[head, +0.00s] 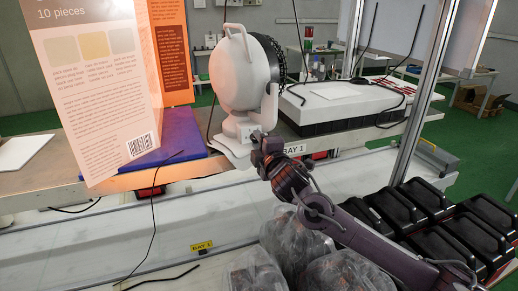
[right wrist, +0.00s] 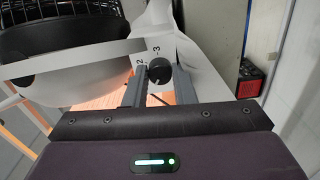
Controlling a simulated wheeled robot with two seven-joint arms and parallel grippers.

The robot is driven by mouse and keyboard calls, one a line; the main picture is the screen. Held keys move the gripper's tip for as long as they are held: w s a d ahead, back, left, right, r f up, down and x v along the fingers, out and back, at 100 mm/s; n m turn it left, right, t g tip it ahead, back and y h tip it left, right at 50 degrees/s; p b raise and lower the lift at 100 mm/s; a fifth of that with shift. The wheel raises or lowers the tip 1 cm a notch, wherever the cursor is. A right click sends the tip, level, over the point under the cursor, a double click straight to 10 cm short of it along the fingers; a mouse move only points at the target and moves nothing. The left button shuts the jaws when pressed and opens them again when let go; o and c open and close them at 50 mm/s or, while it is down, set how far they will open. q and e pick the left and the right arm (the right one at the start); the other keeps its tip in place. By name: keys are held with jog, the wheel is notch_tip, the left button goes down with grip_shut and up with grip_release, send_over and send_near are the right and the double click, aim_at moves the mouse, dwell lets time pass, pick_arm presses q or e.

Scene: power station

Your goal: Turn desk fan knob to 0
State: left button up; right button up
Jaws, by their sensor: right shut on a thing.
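The white desk fan (head: 236,78) stands on the shelf edge, its round head facing away to the right. Its dark round knob (right wrist: 160,72) shows in the right wrist view, on the white base, with the digits 2 and 3 beside it. My right gripper (head: 258,139) reaches to the fan's base from the front right. In the right wrist view its two fingers (right wrist: 160,85) are on either side of the knob and shut on it. The head view hides the knob behind the gripper. My left gripper is not in view.
A tall box with printed panels (head: 98,85) stands left of the fan, by a blue folder (head: 180,138). A white-topped black case (head: 345,102) lies to the right.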

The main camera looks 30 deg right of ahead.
jog(key=shift+n+b, duration=2.75)
jog(key=shift+n, duration=0.65)
jog(key=o, duration=0.9)
jog(key=shift+o, duration=0.4)
jog(key=shift+a, duration=0.15)
jog(key=shift+f, duration=0.15)
jog(key=shift+f, duration=0.1)
